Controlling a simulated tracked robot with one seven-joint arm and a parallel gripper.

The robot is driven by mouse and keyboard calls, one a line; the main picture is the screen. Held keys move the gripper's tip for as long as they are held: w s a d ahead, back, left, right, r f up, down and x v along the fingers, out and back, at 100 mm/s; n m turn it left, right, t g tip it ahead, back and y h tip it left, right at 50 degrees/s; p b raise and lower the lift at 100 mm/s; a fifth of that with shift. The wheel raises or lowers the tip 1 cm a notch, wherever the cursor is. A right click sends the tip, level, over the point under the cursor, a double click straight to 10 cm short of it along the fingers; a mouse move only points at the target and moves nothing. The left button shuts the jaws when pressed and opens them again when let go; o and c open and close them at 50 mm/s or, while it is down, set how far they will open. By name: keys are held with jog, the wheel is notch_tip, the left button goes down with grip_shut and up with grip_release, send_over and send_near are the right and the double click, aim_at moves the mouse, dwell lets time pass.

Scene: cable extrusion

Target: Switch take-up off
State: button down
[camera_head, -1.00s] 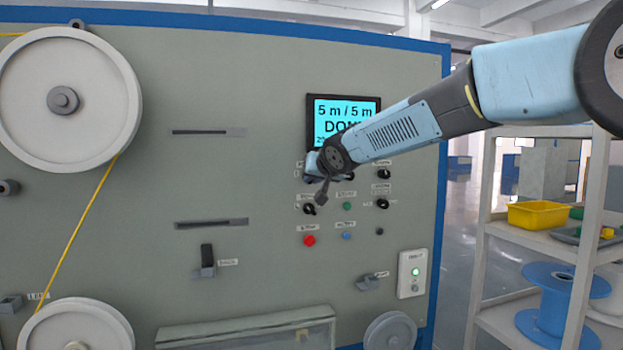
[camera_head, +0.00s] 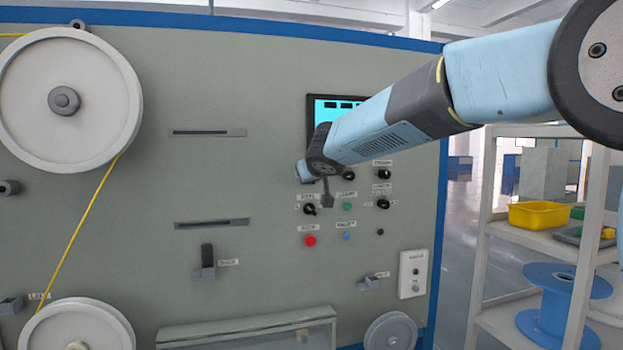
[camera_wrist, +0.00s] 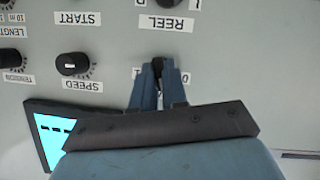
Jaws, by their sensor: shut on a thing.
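My gripper (camera_wrist: 158,72) is shut on a small black knob (camera_wrist: 157,63) in the wrist view, which looks upside down. The fingers cover most of the knob, and its exact angle is hard to tell. Its label is mostly hidden behind the fingers and gripper body. In the head view my gripper (camera_head: 305,171) is at the panel just below the screen's left side, and my arm hides the knob there. The screen (camera_head: 325,108) shows dashes, partly behind my arm.
The black speed knob (camera_wrist: 74,64) is beside my gripper. Below the screen are another black knob (camera_head: 310,209), a green button (camera_head: 347,207), a red button (camera_head: 310,240) and a blue button (camera_head: 346,236). A white box (camera_head: 412,274) is lower right, its lamp unlit. A shelf (camera_head: 530,243) stands right.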

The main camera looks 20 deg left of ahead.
jog(key=n, duration=0.1)
jog(key=n+t+h, duration=0.1)
jog(key=n, duration=0.2)
jog(key=shift+s+a+f+t+h, duration=0.15)
jog(key=shift+a+f+t+h, duration=0.1)
jog(key=shift+t+h, duration=0.15)
dwell(0.5)
jog(key=c, duration=1.2)
grip_release()
jog(key=shift+r, duration=0.1)
jog(key=shift+o, duration=0.2)
jog(key=shift+s, duration=0.1)
jog(key=v, duration=1.3)
jog(key=shift+s, duration=0.35)
